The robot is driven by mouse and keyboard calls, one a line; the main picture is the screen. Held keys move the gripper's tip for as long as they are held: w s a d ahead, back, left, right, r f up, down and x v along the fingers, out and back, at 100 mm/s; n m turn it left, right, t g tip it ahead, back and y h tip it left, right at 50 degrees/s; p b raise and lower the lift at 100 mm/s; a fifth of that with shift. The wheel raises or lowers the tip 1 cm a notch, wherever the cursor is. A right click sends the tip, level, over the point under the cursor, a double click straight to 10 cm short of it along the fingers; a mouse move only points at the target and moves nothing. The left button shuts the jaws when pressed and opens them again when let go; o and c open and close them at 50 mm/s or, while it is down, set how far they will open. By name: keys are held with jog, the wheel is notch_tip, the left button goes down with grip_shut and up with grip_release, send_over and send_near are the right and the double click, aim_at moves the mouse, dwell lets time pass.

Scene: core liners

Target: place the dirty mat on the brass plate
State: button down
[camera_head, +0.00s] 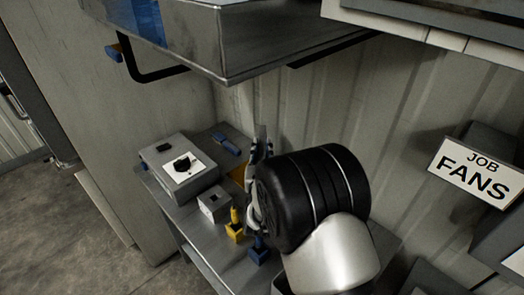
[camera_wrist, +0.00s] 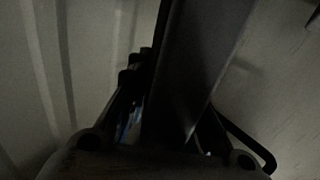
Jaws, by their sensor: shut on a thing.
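My gripper (camera_head: 256,185) is over the bench, seen side-on and partly hidden by my black wrist. In the wrist view my gripper (camera_wrist: 165,130) is shut on a dark grey flat slab (camera_wrist: 195,70), which looks like the dirty mat and stands on edge between the fingers. In the head view only a thin grey edge of the mat (camera_head: 262,137) shows above the fingers. An orange-brown patch, seemingly the brass plate (camera_head: 237,174), lies on the bench just left of my gripper. The rest of it is hidden behind the gripper.
A grey box (camera_head: 180,168) bears a white card with a black item. A small grey block (camera_head: 214,205), a yellow piece (camera_head: 235,226), a blue piece (camera_head: 258,250) and a blue item (camera_head: 226,144) are on the bench. A metal cabinet (camera_head: 220,45) overhangs it.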

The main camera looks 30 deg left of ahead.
jog(key=c, duration=1.4)
grip_release()
jog(key=shift+f, duration=0.1)
jog(key=shift+c, duration=0.2)
jog(key=p+v, duration=0.1)
jog(key=v, duration=0.6)
jog(key=shift+s+p, duration=0.25)
jog(key=shift+p, duration=0.15)
jog(key=shift+d, duration=0.1)
